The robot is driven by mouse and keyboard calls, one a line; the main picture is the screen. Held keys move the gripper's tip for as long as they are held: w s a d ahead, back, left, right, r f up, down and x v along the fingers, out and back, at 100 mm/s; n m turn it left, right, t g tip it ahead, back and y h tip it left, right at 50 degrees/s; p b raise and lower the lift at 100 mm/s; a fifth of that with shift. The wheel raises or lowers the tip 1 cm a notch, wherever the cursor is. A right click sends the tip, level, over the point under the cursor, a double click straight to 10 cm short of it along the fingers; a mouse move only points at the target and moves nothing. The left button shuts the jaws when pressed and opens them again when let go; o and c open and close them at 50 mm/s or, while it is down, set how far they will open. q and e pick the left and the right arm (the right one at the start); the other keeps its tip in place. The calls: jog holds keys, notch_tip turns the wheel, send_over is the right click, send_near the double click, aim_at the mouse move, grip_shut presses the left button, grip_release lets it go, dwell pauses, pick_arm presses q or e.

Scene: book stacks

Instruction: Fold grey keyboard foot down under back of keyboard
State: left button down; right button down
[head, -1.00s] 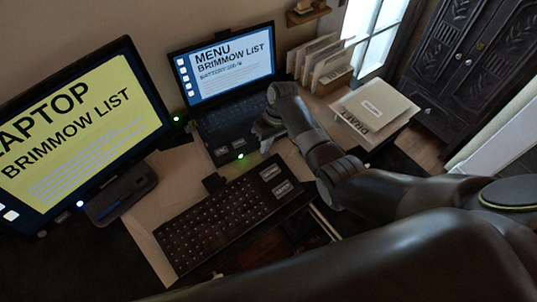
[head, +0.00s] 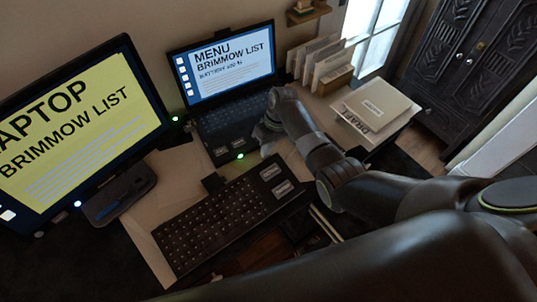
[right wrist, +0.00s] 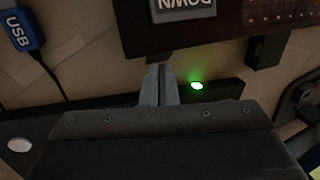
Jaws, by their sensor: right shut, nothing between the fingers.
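The black keyboard (head: 222,212) lies on the desk, and its back edge also shows along the top of the right wrist view (right wrist: 225,40) with a "DOWN" key. A dark block (head: 213,183) sticks out from its back edge; it also shows in the right wrist view (right wrist: 264,52). A small dark grey tab (right wrist: 158,57), perhaps the foot, shows at the back edge just beyond my right fingertips. My right gripper (head: 264,146) is shut and empty, between the laptop and the keyboard; its fingers (right wrist: 161,84) point at that tab. Contact is unclear. My left gripper is not in view.
The laptop (head: 225,120) stands close behind my right gripper. A green light (right wrist: 197,86) glows beside the fingers. A monitor (head: 80,130) stands at left. A blue USB plug (right wrist: 22,35) lies on the desk. Papers (head: 375,110) lie at right.

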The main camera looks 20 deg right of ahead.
jog(key=shift+f, duration=0.35)
jog(key=shift+w, duration=0.1)
jog(key=shift+w+a+b, duration=0.25)
jog(key=shift+w+b, duration=0.3)
jog(key=shift+b, duration=0.15)
notch_tip(320, 180, up, 10)
jog(key=p, duration=1)
jog(key=shift+p, duration=0.4)
